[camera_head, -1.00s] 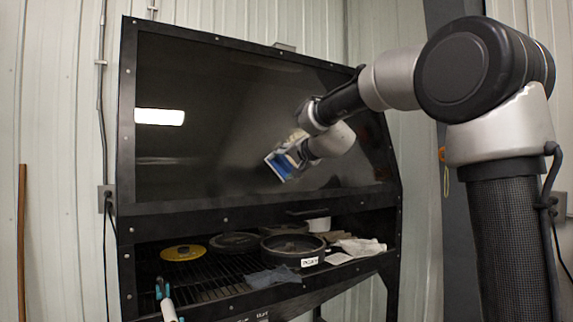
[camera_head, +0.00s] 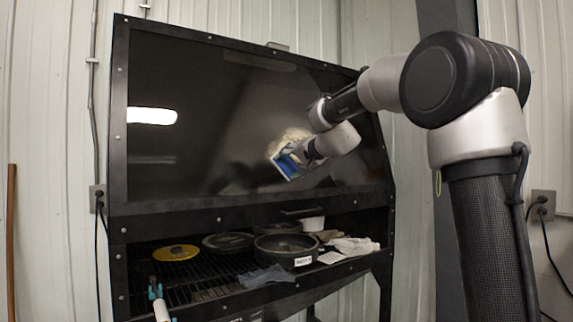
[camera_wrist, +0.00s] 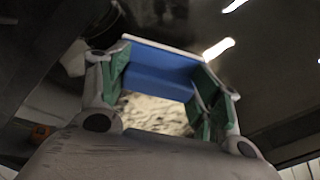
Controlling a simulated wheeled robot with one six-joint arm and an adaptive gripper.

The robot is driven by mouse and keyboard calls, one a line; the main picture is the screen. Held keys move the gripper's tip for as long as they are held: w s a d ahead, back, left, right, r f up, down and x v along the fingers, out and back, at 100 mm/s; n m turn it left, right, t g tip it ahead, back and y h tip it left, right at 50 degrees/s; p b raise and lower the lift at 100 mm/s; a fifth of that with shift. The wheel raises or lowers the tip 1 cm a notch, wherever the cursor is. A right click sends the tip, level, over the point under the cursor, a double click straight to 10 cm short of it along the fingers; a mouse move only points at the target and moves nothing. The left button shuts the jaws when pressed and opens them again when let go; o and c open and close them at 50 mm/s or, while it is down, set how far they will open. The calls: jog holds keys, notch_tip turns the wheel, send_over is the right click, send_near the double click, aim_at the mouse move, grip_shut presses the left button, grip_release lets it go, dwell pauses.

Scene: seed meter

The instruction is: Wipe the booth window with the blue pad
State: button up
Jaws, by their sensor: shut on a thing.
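The booth window (camera_head: 215,75) is a large dark tilted pane in a black frame, with a bright light reflected at its left. A dusty beige patch (camera_head: 288,141) shows on it just above my gripper (camera_head: 286,163). My gripper is shut on the blue pad (camera_head: 283,166), which is at the lower right middle of the window. In the wrist view the blue pad (camera_wrist: 158,72) has a pale edge and sits between the green-padded fingers of my gripper (camera_wrist: 160,85). Whether the pad touches the glass I cannot tell.
Below the window, a grated shelf holds a yellow disc (camera_head: 176,252), dark round pans (camera_head: 288,249), a grey-blue cloth (camera_head: 266,276), a white cloth (camera_head: 352,246) and a white cup (camera_head: 312,222). A spray-bottle-like object (camera_head: 158,298) is at the front left.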

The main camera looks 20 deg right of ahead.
jog(key=shift+w+d, duration=0.9)
jog(key=shift+d, duration=1.85)
jog(key=shift+w+d, duration=0.9)
jog(key=shift+d, duration=1.85)
jog(key=shift+w+d, duration=0.9)
jog(key=shift+d, duration=1.85)
jog(key=shift+s+a+r, duration=0.45)
jog(key=shift+s+a, duration=0.55)
jog(key=shift+a, duration=2.55)
jog(key=shift+s+a+r, duration=0.4)
jog(key=shift+s+a, duration=0.6)
jog(key=shift+a, duration=2.55)
jog(key=shift+s+a+r, duration=0.45)
jog(key=shift+s+a, duration=0.55)
jog(key=shift+a, duration=2.55)
jog(key=shift+w+a+r, duration=0.1)
jog(key=shift+w+r, duration=0.1)
jog(key=shift+r, duration=0.45)
jog(key=shift+w+a+r, duration=0.1)
jog(key=shift+w+r, duration=0.05)
jog(key=shift+r, duration=0.5)
jog(key=shift+w+d, duration=0.4)
jog(key=shift+d, duration=0.8)
jog(key=shift+w+d, duration=0.4)
jog(key=shift+d, duration=0.8)
jog(key=shift+w+d, duration=0.4)
jog(key=shift+d, duration=0.8)
